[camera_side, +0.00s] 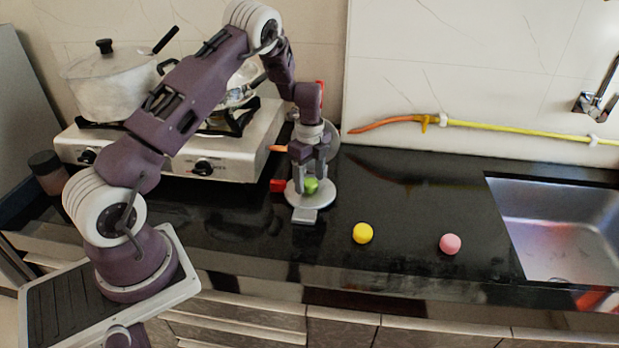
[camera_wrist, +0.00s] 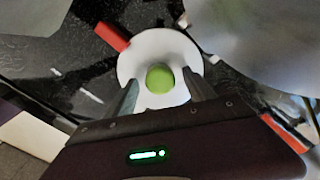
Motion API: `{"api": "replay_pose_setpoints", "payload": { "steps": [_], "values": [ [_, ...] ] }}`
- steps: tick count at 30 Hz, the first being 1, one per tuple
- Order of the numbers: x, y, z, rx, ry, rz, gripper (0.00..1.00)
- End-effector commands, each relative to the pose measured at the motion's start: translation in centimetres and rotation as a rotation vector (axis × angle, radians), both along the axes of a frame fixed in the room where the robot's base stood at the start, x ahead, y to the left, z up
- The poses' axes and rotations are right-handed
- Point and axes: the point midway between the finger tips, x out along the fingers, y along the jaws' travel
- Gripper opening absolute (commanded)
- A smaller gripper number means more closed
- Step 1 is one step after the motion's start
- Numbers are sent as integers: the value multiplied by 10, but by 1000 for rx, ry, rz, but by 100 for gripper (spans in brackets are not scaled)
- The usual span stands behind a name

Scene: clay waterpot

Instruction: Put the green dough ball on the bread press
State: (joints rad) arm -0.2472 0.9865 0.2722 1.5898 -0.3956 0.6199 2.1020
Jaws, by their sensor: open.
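The green dough ball (camera_side: 311,185) is on the pale round plate of the bread press (camera_side: 304,214) in the side view. In the wrist view the green ball (camera_wrist: 160,79) shows against the white disc of the press (camera_wrist: 150,45), near its middle. My gripper (camera_side: 312,177) points down over the press, with its fingers on either side of the ball. In the wrist view my gripper's fingers (camera_wrist: 164,90) are apart, with gaps between them and the ball. The underside of the ball is hidden, so its contact with the plate cannot be seen directly.
A yellow ball (camera_side: 362,233) and a pink ball (camera_side: 450,244) lie on the black counter to the right. A gas stove (camera_side: 180,150) with a pot (camera_side: 105,85) stands behind at left. A sink (camera_side: 565,225) is at far right. Red handle-like parts sit beside the press.

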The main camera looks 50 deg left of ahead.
Motion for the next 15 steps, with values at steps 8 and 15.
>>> {"api": "replay_pose_setpoints", "payload": {
  "steps": [8, 15],
  "values": [
    [2, 0, 60, 1, -7, 0, 62],
    [1, 0, 112, 1, -4, 0, 62]
  ]
}}
